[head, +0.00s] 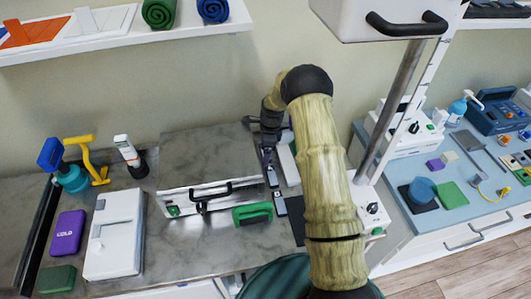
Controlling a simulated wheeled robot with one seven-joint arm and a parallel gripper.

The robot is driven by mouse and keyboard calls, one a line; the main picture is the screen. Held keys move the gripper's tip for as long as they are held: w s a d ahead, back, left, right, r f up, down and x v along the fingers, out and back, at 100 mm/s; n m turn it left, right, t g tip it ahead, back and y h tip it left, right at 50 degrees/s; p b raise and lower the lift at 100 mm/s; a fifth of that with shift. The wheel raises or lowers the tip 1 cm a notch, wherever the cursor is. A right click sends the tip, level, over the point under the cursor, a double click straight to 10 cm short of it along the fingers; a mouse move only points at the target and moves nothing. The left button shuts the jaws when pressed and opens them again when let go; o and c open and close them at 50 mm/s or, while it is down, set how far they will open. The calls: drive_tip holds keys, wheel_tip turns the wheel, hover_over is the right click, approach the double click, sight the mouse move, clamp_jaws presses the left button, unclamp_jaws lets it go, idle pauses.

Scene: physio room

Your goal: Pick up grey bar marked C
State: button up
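No letter C is readable in the head view, so I cannot tell for sure which thing is the grey bar marked C. A light grey bar-shaped block (289,165) lies on the counter beside my arm, partly hidden by it. A dark strip with lighter patches (273,180) lies just left of it. My gripper (268,146) points down at the far end of this strip, close to the grey block. The fingertips are small and dark against the strip, so their opening and any contact are unclear.

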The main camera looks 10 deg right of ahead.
wheel_tip(320, 180, up, 10)
drive_tip(key=b, duration=0.2)
idle(0.4)
drive_tip(key=shift+d, duration=0.15)
idle(0.4)
